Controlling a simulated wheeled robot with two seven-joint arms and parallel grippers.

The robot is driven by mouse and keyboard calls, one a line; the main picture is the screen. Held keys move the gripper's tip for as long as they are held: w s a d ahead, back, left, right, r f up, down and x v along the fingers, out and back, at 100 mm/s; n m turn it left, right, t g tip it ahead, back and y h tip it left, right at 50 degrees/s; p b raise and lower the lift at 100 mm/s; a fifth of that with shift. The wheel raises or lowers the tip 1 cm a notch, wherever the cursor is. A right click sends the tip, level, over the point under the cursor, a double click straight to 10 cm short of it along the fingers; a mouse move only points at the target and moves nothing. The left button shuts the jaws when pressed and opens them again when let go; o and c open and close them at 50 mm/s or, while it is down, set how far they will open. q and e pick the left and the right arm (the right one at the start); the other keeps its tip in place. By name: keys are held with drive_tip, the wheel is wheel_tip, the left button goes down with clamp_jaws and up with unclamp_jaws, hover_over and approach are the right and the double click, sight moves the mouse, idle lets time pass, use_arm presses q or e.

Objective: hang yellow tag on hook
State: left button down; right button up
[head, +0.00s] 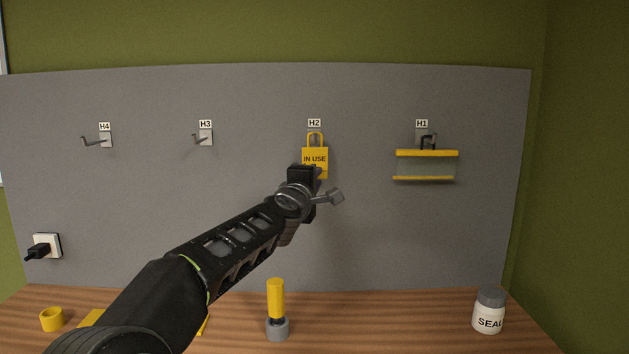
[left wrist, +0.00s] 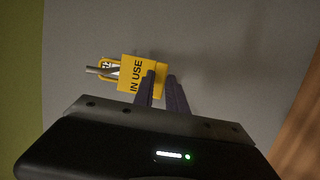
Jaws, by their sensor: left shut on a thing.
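The yellow tag (head: 315,158), marked IN USE, is upright with its loop at the top, in front of the grey panel just below the H2 label (head: 314,123). My left gripper (head: 302,172) is shut on the tag's lower part. In the left wrist view the tag (left wrist: 132,75) shows sideways at the fingertips (left wrist: 162,82), and the metal hook (left wrist: 94,70) shows at its loop. The hook appears to pass through the loop, but I cannot tell whether the loop rests on it. In the head view the H2 hook is mostly hidden. My right gripper is not in view.
Hooks H3 (head: 203,138) and H4 (head: 98,141) are empty. A clear, yellow-edged holder (head: 427,153) hangs at H1. On the wooden bench (head: 390,325) stand a yellow-handled tool (head: 276,300), a SEAL jar (head: 489,312) and a yellow ring (head: 52,319).

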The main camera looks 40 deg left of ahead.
use_arm(q)
drive_tip(key=shift+w+a, duration=0.1)
drive_tip(key=c, duration=1.3)
unclamp_jaws()
drive_tip(key=s+d, duration=0.1)
drive_tip(key=s, duration=0.1)
drive_tip(key=s+d, duration=0.4)
drive_tip(key=shift+s, duration=0.2)
